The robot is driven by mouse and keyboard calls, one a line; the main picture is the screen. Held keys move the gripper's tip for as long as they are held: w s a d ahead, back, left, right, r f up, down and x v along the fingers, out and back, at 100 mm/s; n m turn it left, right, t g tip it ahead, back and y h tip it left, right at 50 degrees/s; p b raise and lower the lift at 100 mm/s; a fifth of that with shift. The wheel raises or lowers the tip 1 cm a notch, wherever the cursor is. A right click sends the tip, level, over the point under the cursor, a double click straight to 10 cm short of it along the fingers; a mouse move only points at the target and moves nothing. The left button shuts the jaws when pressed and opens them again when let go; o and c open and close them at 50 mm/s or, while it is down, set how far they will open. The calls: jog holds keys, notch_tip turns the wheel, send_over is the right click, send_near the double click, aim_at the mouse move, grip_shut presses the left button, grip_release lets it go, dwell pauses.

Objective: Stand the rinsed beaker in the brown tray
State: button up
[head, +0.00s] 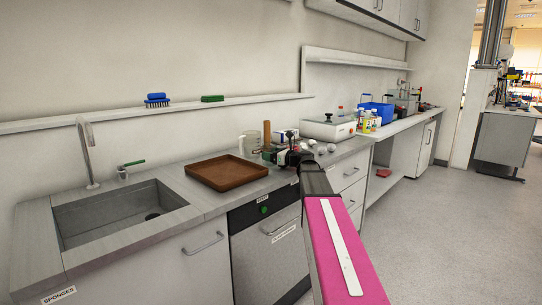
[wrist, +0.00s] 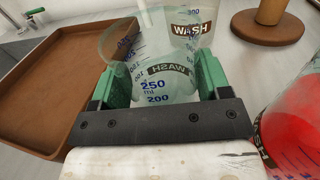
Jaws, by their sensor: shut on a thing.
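The brown tray (head: 228,172) lies on the counter right of the sink and looks empty. It also shows at left in the wrist view (wrist: 75,62). My gripper (wrist: 160,82) has its green fingers shut on a clear beaker (wrist: 152,98) with blue graduations and a WASH label seen reversed through the glass. The held beaker is right of the tray; I cannot tell whether its base touches the counter. A second clear vessel marked WASH (wrist: 193,22) is just behind it. In the head view my gripper (head: 272,153) is partly hidden among objects.
A vessel of red liquid (wrist: 292,125) stands close right of my gripper. A wooden stand (wrist: 262,24) is behind. The sink (head: 120,213) lies left of the tray. A white device (head: 328,128) and bottles stand farther right. The tray's floor is clear.

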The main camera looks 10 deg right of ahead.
jog(key=shift+f, duration=0.15)
jog(key=o, duration=1.1)
jog(key=shift+s, duration=0.1)
jog(key=v, duration=1.1)
jog(key=shift+o, duration=0.4)
jog(key=shift+s+d, duration=0.3)
jog(key=shift+d, duration=0.05)
